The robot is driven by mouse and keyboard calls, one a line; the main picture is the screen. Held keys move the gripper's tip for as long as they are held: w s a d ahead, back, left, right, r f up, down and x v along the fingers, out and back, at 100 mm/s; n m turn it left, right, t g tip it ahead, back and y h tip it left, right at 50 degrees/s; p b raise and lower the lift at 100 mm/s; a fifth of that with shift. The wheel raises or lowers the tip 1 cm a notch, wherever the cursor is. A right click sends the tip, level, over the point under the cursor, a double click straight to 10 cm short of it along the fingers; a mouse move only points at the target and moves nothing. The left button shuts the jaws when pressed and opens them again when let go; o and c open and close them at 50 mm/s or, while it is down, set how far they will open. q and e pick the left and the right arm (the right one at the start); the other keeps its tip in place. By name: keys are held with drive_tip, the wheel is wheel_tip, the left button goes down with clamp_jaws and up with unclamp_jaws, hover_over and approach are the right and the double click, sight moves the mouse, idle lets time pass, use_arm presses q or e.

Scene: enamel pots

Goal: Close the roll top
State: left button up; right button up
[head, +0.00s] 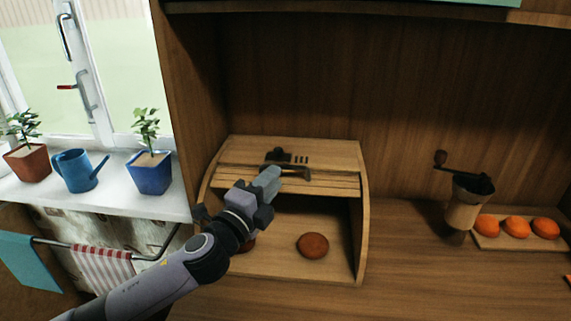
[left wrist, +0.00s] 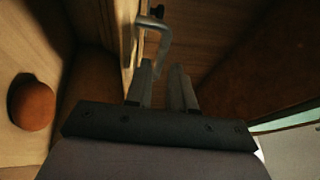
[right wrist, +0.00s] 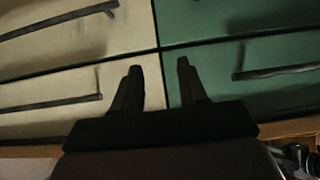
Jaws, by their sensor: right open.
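The wooden roll-top box (head: 290,148) stands on the counter against the back panel. Its slatted roll top (head: 335,182) is up, so the front below it is open. A dark bar handle (head: 296,169) runs along the slats. My left gripper (head: 270,178) is in front of the handle's left part and hides some of it. In the left wrist view the bent handle (left wrist: 160,42) lies just ahead of my left fingers (left wrist: 162,75), which stand apart; I cannot tell whether they touch it. My right gripper (right wrist: 158,66) is open and empty, facing cabinet fronts.
A round brown bun (head: 312,245) lies inside the box; one also shows in the left wrist view (left wrist: 32,102). A grinder (head: 464,203) and a board of orange fruits (head: 515,228) stand right. Potted plants (head: 150,172) and a blue watering can (head: 76,170) are on the left sill.

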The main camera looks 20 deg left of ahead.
sight(284, 168)
use_arm(q)
drive_tip(key=shift+p+x, duration=0.35)
drive_tip(key=shift+x, duration=2.4)
drive_tip(key=shift+c, duration=0.3)
drive_tip(key=shift+f, duration=0.1)
clamp_jaws()
